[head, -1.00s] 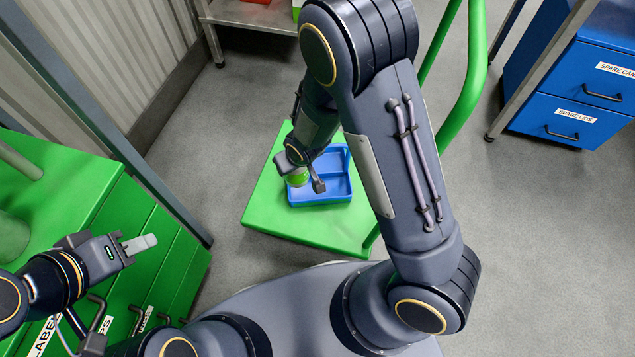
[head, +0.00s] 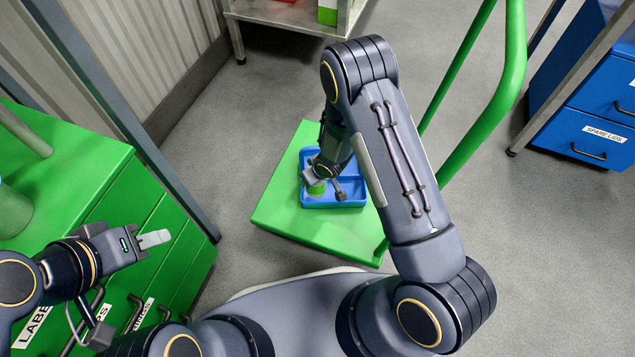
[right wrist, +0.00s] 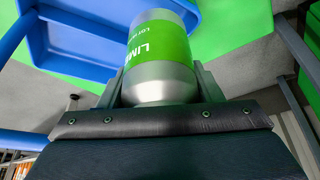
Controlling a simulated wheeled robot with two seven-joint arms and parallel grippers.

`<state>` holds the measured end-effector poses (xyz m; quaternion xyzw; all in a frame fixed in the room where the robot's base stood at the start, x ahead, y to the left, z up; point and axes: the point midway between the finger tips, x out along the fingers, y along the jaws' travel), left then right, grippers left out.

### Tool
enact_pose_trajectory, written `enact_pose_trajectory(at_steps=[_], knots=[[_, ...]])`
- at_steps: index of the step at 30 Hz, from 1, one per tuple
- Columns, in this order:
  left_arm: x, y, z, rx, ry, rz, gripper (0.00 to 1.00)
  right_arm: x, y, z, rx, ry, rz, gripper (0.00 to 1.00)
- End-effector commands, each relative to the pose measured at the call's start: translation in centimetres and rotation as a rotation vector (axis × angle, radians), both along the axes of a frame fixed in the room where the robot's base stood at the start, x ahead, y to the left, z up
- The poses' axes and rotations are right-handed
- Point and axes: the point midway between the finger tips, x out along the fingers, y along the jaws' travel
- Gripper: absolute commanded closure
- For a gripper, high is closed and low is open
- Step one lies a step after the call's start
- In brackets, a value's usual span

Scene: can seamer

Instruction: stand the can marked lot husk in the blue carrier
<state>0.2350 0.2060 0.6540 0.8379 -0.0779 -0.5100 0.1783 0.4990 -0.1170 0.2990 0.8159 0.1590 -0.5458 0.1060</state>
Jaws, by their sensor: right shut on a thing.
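The can (head: 317,188) is green with silver ends. In the right wrist view the can (right wrist: 162,55) shows a label starting "LIM" and a smaller "LOT" line whose word I cannot read. My right gripper (head: 325,187) is shut on it, fingers on either side. The blue carrier (head: 348,206) has raised walls and dividers and rests on a green platform. The can is at the carrier's left front part in the head view; whether it touches the floor there is hidden. My left gripper (head: 152,240) is away at the left, its finger gap not clear.
The carrier stands on a green trolley platform (head: 290,228) with a green handrail (head: 470,95) at its right. A green drawer cabinet (head: 110,200) is at the left. Blue drawers (head: 590,125) are at the right. A metal shelf (head: 285,14) stands at the back.

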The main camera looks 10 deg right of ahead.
Motion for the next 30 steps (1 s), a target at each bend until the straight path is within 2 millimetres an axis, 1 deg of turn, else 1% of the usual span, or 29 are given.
enact_pose_trajectory(at_steps=[1, 8, 10, 11, 12, 15, 17, 23, 28, 29, 30], knots=[[0.0, 0.0, -0.5, 0.000, 0.000, 0.000, 0.65, 0.5, -0.3, -0.8, 0.002, -0.002, -0.003, 0.75], [0.0, 0.0, -0.8, 0.000, 0.000, 0.000, 0.65, 1.4, -0.8, -1.9, 0.002, 0.000, -0.001, 0.75], [0.0, 0.0, -1.1, 0.000, 0.000, 0.000, 0.65, 1.8, -1.1, -2.5, 0.001, -0.002, -0.002, 0.75], [0.0, 0.0, -1.3, 0.000, 0.000, 0.000, 0.65, 2.0, -1.3, -2.9, 0.001, -0.002, -0.004, 0.75], [0.0, 0.0, -2.0, 0.000, 0.000, 0.000, 0.65, 1.8, -1.1, -3.9, 0.000, 0.000, 0.001, 0.75], [0.0, 0.0, -2.9, 0.000, 0.000, 0.000, 0.65, 1.8, -1.0, -5.4, 0.000, 0.000, 0.002, 0.75], [0.0, 0.0, -3.0, 0.000, 0.000, 0.000, 0.65, 1.8, -1.0, -5.7, 0.002, -0.003, 0.001, 0.75], [0.0, 0.0, -2.8, 0.000, 0.000, 0.000, 0.65, 1.9, -1.0, -5.4, 0.002, -0.002, 0.000, 0.75], [0.0, 0.0, -3.3, 0.000, 0.000, 0.000, 0.65, 1.8, -1.0, -5.9, 0.002, -0.002, 0.000, 0.75], [0.0, 0.0, -3.1, 0.000, 0.000, 0.000, 0.65, 1.8, -1.1, -5.8, 0.001, -0.001, 0.000, 0.37], [0.0, 0.0, -3.1, 0.000, 0.000, 0.000, 0.65, 1.8, -1.1, -5.7, 0.001, -0.001, 0.000, 0.32]])
